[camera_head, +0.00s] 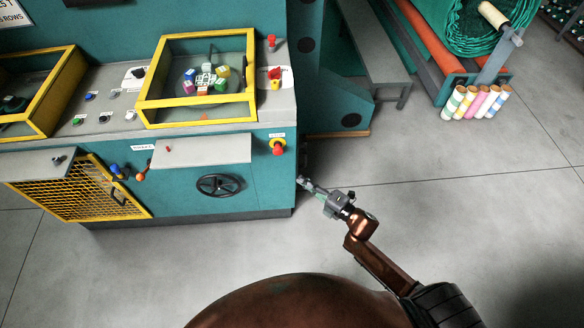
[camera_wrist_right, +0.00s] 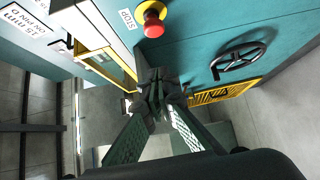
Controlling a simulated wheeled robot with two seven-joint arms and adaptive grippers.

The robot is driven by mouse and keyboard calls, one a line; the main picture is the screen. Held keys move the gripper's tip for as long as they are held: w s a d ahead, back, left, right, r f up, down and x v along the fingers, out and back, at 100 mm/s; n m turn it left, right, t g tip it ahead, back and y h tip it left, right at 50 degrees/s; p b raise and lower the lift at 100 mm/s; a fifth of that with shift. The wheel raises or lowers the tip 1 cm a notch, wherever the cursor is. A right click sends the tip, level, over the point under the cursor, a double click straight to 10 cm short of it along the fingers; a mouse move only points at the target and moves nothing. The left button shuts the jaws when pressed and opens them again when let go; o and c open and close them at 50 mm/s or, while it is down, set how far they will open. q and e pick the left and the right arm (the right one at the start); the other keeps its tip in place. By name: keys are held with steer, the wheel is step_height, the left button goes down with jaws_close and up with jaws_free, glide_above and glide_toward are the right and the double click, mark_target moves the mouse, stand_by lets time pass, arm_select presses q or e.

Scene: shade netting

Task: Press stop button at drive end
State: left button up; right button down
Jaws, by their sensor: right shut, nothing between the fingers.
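The stop button (camera_head: 278,148) is a red mushroom head on a yellow collar, on the teal machine's front panel near its right corner. In the right wrist view the red button (camera_wrist_right: 154,27) shows beside a white STOP label (camera_wrist_right: 126,18). My right gripper (camera_head: 306,185) is shut and empty. In the head view it appears below and right of the button, by the machine's corner. In the right wrist view its fingertips (camera_wrist_right: 158,84) appear below the button, apart from it in the picture. My left gripper is not in view.
The machine's front also carries a black handwheel (camera_head: 220,185), a grey shelf (camera_head: 202,151) and a yellow mesh guard (camera_head: 82,188). A yellow-framed box (camera_head: 196,122) sits on top. Coloured rolls (camera_head: 476,102) stand at the back right. The grey floor is clear at right.

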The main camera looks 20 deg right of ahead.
steer(key=b, duration=0.1)
glide_toward(275, 154)
steer(key=w+a, duration=0.1)
steer(key=a, duration=0.3)
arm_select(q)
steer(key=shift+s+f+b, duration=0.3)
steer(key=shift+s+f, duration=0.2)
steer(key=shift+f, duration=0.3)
arm_select(e)
steer(key=w, duration=0.2)
steer(key=w+d, duration=0.1)
steer(key=w, duration=0.1)
steer(key=shift+r, duration=0.15)
steer(key=shift+d, duration=0.1)
